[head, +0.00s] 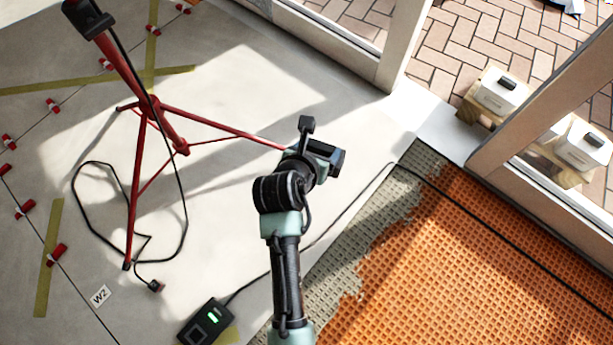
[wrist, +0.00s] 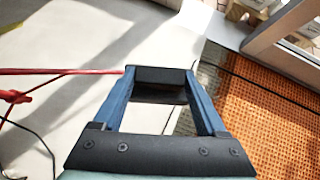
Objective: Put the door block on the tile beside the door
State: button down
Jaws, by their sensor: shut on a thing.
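My gripper (head: 325,157) is above the floor near the middle of the head view. In the wrist view its two blue fingers (wrist: 160,95) are shut on a dark block, the door block (wrist: 160,75), which spans the gap between the fingertips. The block is clear of the floor as far as I can tell. The pale grey tile (head: 345,105) beside the door lies beyond and below the gripper, with sunlight across it. The door frame (head: 402,45) stands at the upper right of the head view, with an opening to its right.
A red tripod (head: 180,145) stands left of the gripper, one leg reaching close to it. Black cable crosses the floor and the orange mat (head: 480,240). A black box with a green light (head: 207,320) lies at the bottom. Red levelling clips (head: 57,252) line the left joints.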

jog(key=shift+n+y, duration=0.3)
jog(key=shift+y, duration=0.2)
jog(key=f+b, duration=0.5)
jog(key=f, duration=0.5)
jog(key=a+f+b, duration=0.1)
jog(key=f+b, duration=0.3)
jog(key=f, duration=0.6)
jog(key=f+b, duration=0.5)
jog(key=f, duration=0.5)
jog(key=shift+s+a+f+b, duration=0.15)
jog(key=shift+a+b, duration=0.05)
jog(key=shift+b, duration=0.15)
jog(key=shift+f, duration=0.15)
grip_release()
jog(key=shift+s+f, duration=0.1)
